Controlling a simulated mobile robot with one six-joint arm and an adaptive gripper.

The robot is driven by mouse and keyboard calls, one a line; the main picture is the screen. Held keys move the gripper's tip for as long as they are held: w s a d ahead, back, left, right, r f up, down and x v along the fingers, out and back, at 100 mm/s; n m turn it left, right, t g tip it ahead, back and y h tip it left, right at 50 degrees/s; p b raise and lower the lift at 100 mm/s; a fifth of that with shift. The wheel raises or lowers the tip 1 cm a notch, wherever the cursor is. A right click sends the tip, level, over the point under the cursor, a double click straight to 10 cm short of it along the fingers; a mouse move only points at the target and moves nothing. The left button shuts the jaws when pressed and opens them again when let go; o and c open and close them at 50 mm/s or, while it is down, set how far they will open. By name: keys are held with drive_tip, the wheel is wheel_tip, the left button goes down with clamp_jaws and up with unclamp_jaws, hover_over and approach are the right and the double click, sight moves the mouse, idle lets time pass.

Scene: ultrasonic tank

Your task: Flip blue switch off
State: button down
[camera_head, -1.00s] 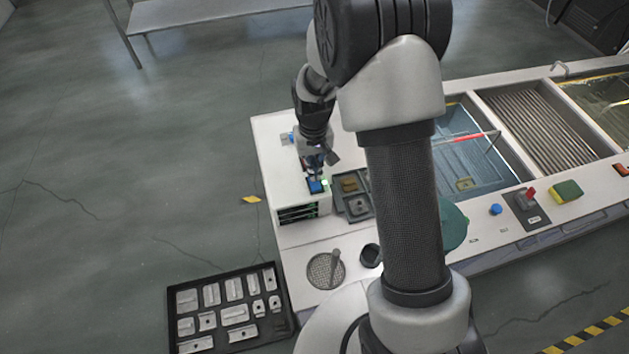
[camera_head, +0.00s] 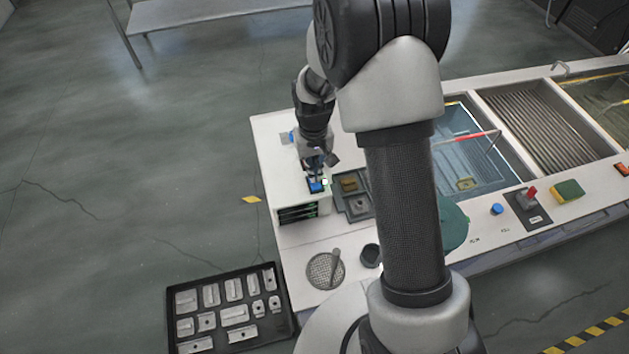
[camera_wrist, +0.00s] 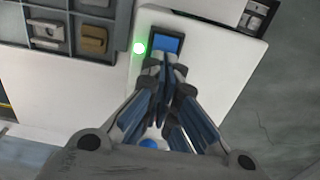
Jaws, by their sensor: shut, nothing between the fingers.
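My gripper (camera_head: 318,172) points down at the switch. In the wrist view its shut, empty fingertips (camera_wrist: 165,62) overlap the lower part of the switch frame. I cannot tell whether they touch it. The fingers hide part of the frame.
A grey compartment tray (camera_head: 352,208) with small parts stands right of the switch. A round mesh strainer (camera_head: 325,272) lies in front. Another blue knob (camera_head: 497,209) and a red-handled switch (camera_head: 531,193) are farther right. A black tray of metal parts (camera_head: 290,322) lies at lower left.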

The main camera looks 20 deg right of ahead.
drive_tip(key=shift+f+b, duration=0.5)
drive_tip(key=shift+f, duration=0.2)
idle(0.3)
drive_tip(key=shift+r+p, duration=2.4)
drive_tip(key=shift+r, duration=1.15)
